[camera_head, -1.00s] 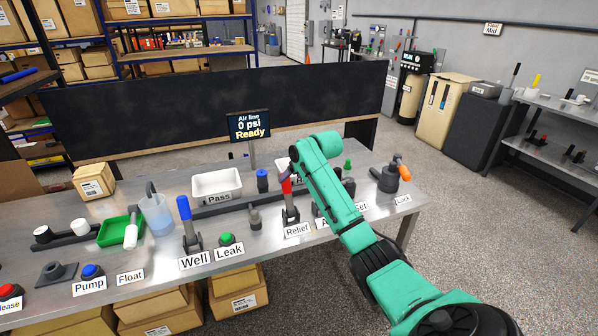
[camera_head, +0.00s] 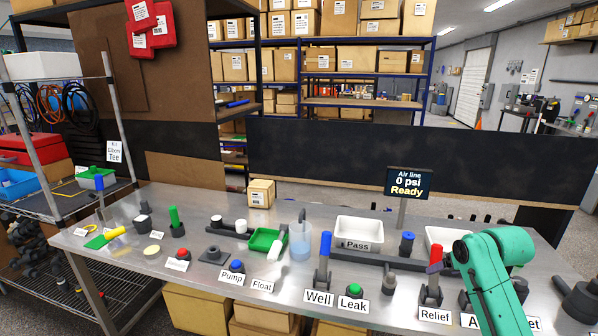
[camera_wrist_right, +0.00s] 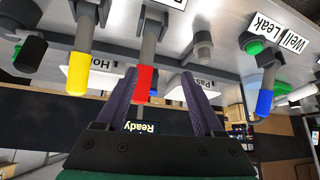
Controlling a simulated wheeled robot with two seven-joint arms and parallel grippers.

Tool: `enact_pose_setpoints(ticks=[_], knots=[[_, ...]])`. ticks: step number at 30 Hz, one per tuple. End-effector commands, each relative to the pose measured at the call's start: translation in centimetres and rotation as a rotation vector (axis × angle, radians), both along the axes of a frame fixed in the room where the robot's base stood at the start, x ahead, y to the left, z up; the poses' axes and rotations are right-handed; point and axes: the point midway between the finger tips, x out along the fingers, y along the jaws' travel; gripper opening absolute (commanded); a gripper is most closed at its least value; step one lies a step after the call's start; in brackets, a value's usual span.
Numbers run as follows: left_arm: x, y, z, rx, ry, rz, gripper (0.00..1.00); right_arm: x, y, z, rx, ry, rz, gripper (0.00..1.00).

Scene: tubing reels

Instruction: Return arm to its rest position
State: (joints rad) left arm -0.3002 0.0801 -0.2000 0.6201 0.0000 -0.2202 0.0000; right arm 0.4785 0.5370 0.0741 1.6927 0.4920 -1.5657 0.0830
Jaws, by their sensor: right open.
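My right arm (camera_head: 490,275), teal, reaches over the right end of the metal bench in the head view. Its fingertips are mostly hidden there behind the arm, near the red Relief lever (camera_head: 435,257). In the right wrist view my right gripper (camera_wrist_right: 160,88) is open with two dark fingers spread apart. The red lever (camera_wrist_right: 142,85) shows between the fingers, nearer the left one; I cannot tell how close it is. Nothing is gripped. My left gripper is not in view.
The metal bench (camera_head: 385,302) carries the blue Well lever (camera_head: 325,245), green Leak button (camera_head: 355,290), white Pass tray (camera_head: 360,230) and a pitcher (camera_head: 301,242). A display (camera_head: 408,182) reads 0 psi, Ready. A yellow-handled lever (camera_wrist_right: 79,72) stands beside the red one.

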Motion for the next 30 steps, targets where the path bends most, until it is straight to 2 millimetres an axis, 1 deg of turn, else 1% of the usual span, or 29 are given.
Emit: enact_pose_setpoints(ticks=[1,2,3,5,6,7,9,13,18,23,24,26,30], knots=[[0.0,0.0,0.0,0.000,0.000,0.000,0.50,-1.7,2.6,-3.7,-0.024,0.055,0.048,0.69],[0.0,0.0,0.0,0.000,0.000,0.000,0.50,-2.8,4.1,-5.5,-0.042,0.082,0.075,0.69],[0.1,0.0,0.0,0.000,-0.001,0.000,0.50,-4.6,6.0,-7.8,-0.060,0.115,0.110,0.69],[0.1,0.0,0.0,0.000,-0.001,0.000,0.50,-7.3,8.4,-10.4,-0.080,0.154,0.154,0.69],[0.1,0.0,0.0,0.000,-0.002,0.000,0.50,-8.9,9.8,-11.6,-0.087,0.173,0.176,0.69],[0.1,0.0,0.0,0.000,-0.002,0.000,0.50,-10.1,10.7,-12.5,-0.089,0.188,0.190,0.69],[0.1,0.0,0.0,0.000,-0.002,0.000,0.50,-12.7,12.4,-13.9,-0.092,0.214,0.216,0.69],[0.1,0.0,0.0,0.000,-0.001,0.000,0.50,-16.8,14.8,-15.4,-0.087,0.250,0.247,0.69],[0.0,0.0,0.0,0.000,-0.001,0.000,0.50,-21.5,16.9,-16.1,-0.069,0.287,0.262,0.69],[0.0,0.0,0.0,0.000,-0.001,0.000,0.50,-25.4,18.2,-16.0,-0.050,0.318,0.257,0.69],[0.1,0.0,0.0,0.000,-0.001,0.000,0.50,-25.6,18.2,-16.6,-0.051,0.325,0.256,0.69],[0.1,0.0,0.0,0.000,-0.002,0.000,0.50,-25.1,18.2,-18.5,-0.053,0.332,0.258,0.69],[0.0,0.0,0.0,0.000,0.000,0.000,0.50,-24.6,18.3,-22.6,-0.052,0.351,0.261,0.69]])
